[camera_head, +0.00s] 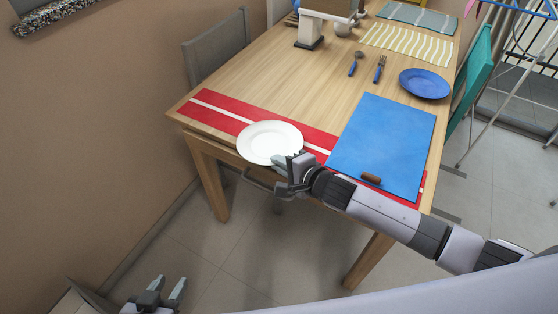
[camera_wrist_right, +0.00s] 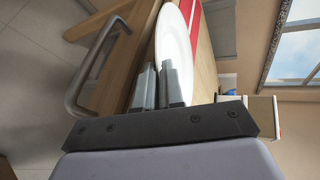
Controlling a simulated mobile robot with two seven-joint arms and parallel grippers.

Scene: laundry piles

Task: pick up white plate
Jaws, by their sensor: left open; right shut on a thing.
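The white plate (camera_head: 269,141) lies at the near left edge of the wooden table, over the red and white striped runner (camera_head: 225,116). My right gripper (camera_head: 288,160) is at the plate's near rim and is shut on it. In the right wrist view the plate (camera_wrist_right: 175,38) stands edge-on with its rim between the two fingers (camera_wrist_right: 158,85). Whether the plate is clear of the table cannot be told. My left gripper (camera_head: 166,292) is open and empty, low at the bottom left, away from the table.
A blue mat (camera_head: 385,140) with a small brown item (camera_head: 371,178) lies right of the plate. A blue plate (camera_head: 425,83), a fork (camera_head: 380,68) and a spoon (camera_head: 355,63) are further back. A metal handle (camera_wrist_right: 85,75) sticks out below the table edge. A grey chair (camera_head: 215,48) stands at the left.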

